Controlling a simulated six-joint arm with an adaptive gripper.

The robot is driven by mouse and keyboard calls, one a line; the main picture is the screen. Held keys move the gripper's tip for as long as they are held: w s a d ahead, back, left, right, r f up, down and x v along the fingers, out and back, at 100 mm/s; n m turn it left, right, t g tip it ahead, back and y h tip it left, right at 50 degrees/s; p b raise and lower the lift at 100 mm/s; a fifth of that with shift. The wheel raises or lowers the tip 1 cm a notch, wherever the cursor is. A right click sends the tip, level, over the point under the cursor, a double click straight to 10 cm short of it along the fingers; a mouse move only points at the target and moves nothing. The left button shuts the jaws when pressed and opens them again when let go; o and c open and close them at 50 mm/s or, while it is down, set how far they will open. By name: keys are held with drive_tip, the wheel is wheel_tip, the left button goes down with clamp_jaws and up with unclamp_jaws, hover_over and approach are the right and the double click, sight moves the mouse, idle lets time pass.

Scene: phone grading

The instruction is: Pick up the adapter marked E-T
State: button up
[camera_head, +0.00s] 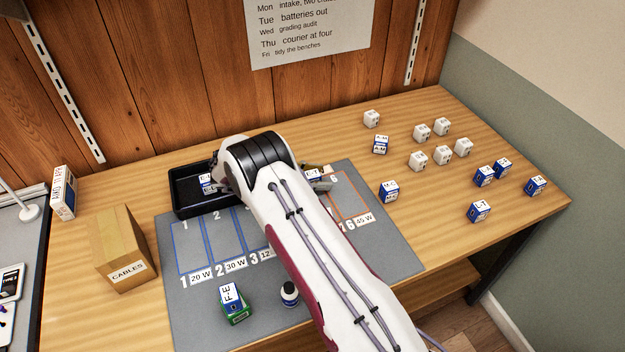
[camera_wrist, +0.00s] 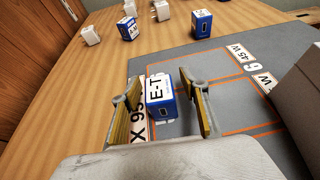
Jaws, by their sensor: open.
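The adapter marked E-T (camera_wrist: 161,107) is a blue block with a white label on top. In the wrist view it stands on the grey mat, between the two fingers of my gripper (camera_wrist: 160,85). The fingers are apart, with a clear gap on the right side and a smaller one on the left. In the head view the adapter's white top (camera_head: 313,174) shows just past my wrist, partly hidden by the arm and fingers. I cannot tell its height relative to the fingertips exactly.
The grey mat (camera_head: 190,320) has numbered blue and orange bays. A black tray (camera_head: 186,207) holds an adapter at left. Several blue adapters (camera_head: 479,211) and white cubes (camera_head: 417,161) lie right.

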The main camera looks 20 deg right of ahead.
sight(317, 172)
drive_tip(key=shift+c, duration=0.3)
drive_tip(key=c, duration=1.1)
drive_tip(key=shift+o, duration=0.2)
drive_tip(key=shift+r, duration=5)
